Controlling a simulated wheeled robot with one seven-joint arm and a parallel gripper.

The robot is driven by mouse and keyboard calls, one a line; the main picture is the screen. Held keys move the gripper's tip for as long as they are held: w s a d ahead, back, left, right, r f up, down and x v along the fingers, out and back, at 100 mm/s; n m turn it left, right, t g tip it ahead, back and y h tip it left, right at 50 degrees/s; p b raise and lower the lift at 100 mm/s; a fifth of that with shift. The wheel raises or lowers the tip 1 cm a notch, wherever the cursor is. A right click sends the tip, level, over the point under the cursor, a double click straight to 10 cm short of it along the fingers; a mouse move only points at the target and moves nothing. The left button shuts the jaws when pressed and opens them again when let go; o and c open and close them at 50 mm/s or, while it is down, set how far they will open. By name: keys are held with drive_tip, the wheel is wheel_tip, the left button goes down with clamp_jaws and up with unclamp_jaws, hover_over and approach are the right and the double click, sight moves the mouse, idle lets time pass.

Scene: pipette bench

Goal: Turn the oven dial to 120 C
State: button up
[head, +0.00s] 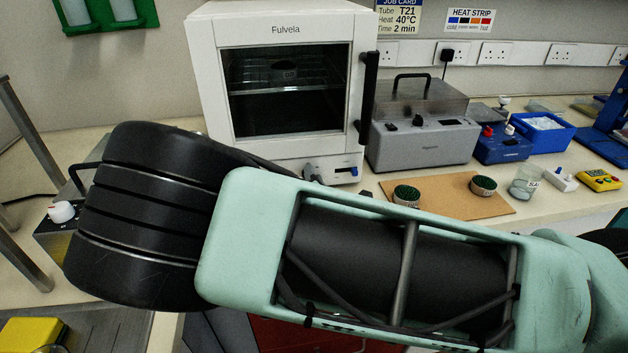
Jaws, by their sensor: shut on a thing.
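The oven (285,30) is a white cabinet marked "Fulvela" at the back of the bench, with its glass door shut. Wire shelves and a dark labelled item show through the glass. Its lower control panel (343,165) shows only in part at the right, with a small dark knob-like part (312,172) and a small blue display. I cannot read any dial marks or setting. My arm crosses the foreground and covers the panel's left and lower parts. My gripper is hidden behind the arm, so its hold on the dial cannot be seen.
Right of the oven stands a grey lidded bath (425,145). A brown board (455,208) with two dark green-topped pots lies in front of it. A blue tray (541,130), a beaker (524,183) and a yellow timer (600,180) are farther right. The oven's black door handle (369,95) sticks out.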

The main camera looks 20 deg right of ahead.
drive_tip(key=shift+f+m, duration=0.1)
drive_tip(key=shift+m, duration=0.4)
drive_tip(key=o, duration=1)
drive_tip(key=shift+s, duration=0.1)
drive_tip(key=s, duration=0.2)
drive_tip(key=s+a+b, duration=0.1)
drive_tip(key=s, duration=0.2)
drive_tip(key=s+b, duration=0.1)
drive_tip(key=s, duration=0.1)
drive_tip(key=shift+s+a+f, duration=0.1)
drive_tip(key=shift+s+a, duration=0.1)
drive_tip(key=shift+a, duration=0.1)
drive_tip(key=s+p, duration=0.1)
drive_tip(key=s, duration=0.2)
drive_tip(key=s+a+p, duration=0.1)
drive_tip(key=s+p, duration=0.1)
drive_tip(key=s, duration=0.1)
drive_tip(key=s+p, duration=0.2)
drive_tip(key=s, duration=0.1)
drive_tip(key=shift+s+a, duration=0.3)
drive_tip(key=shift+a, duration=0.05)
